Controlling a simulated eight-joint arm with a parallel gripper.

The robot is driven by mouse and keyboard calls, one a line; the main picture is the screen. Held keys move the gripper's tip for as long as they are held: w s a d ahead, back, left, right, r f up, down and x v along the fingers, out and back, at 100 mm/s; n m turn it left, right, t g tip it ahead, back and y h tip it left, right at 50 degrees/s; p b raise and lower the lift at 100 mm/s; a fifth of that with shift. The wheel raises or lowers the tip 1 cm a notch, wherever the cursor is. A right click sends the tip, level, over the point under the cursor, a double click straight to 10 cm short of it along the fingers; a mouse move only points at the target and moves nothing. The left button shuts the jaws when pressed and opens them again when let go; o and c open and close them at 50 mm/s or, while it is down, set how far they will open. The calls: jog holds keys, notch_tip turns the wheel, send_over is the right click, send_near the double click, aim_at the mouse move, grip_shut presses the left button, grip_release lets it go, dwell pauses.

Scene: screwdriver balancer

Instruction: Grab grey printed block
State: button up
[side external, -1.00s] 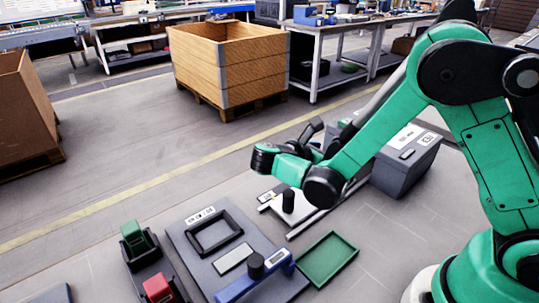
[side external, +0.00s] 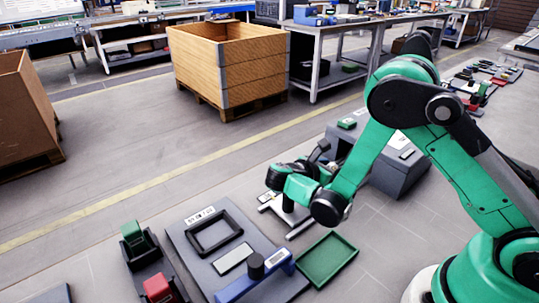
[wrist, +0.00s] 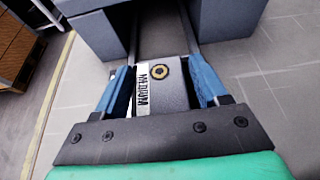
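The grey block (wrist: 174,95) shows in the wrist view, with a white printed label on its left side and a brass-coloured ring on its face. My gripper (wrist: 162,80) has its two blue fingers apart, one on each side of the block. Little gap shows beside the block, and I cannot tell whether either finger touches it. In the side view my gripper end (side external: 288,183) is low by a small stand; the block cannot be made out there.
Larger grey bodies (wrist: 228,18) stand ahead of my fingers. In the side view a grey box (side external: 405,168) is behind my arm. A green tray (side external: 327,260), a grey board with a black frame (side external: 213,234), and a blue-handled tool (side external: 255,275) lie in front.

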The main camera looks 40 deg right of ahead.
grip_shut()
jog(key=shift+r, duration=0.1)
